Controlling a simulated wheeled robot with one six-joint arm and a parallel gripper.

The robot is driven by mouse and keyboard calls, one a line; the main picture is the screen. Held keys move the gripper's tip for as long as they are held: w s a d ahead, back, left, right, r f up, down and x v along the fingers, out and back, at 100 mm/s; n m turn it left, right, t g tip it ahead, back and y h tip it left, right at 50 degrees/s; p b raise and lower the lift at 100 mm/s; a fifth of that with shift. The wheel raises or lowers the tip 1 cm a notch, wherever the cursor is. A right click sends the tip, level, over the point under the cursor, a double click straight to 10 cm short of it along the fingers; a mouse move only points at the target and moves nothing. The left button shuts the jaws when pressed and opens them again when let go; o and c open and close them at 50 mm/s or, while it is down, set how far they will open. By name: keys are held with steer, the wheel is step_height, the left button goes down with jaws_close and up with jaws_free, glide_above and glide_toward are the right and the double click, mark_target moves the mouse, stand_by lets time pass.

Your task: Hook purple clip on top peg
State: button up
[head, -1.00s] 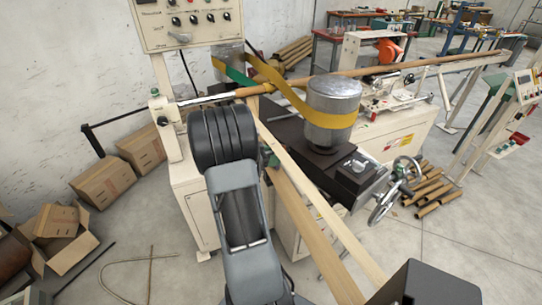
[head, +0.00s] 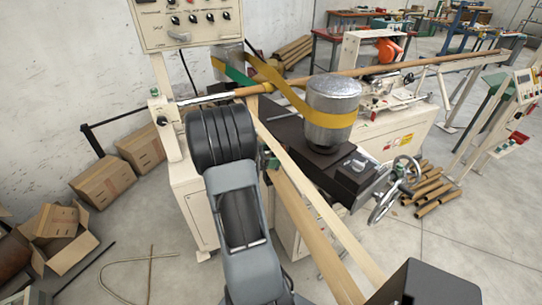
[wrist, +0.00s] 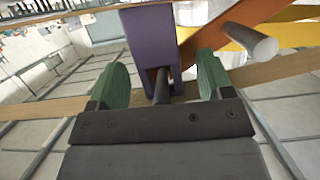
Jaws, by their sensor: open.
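The purple clip (wrist: 151,42) is in the upper middle of the wrist view, a block with an opening low on its face. My gripper (wrist: 162,78) is open, with one green finger on each side of the clip's lower end and gaps on both sides. A dark rod (wrist: 161,88) shows between the fingers, below the clip. A pale round peg (wrist: 252,42) juts out to the right of the clip, apart from it. In the head view my arm hides the clip. I cannot tell whether the clip hangs on a peg.
Yellow-orange bands (wrist: 285,35) run behind the pale peg. A wooden beam (wrist: 285,68) crosses behind my fingers. In the head view a metal drum (head: 331,105) wrapped with yellow band stands right of my arm. Cartons (head: 103,182) lie on the floor at left.

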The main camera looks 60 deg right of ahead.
steer(key=b+v, duration=0.1)
steer(key=v, duration=1.2)
steer(key=shift+b, duration=0.4)
steer(key=shift+w+a+r, duration=0.1)
steer(key=shift+w+a, duration=0.05)
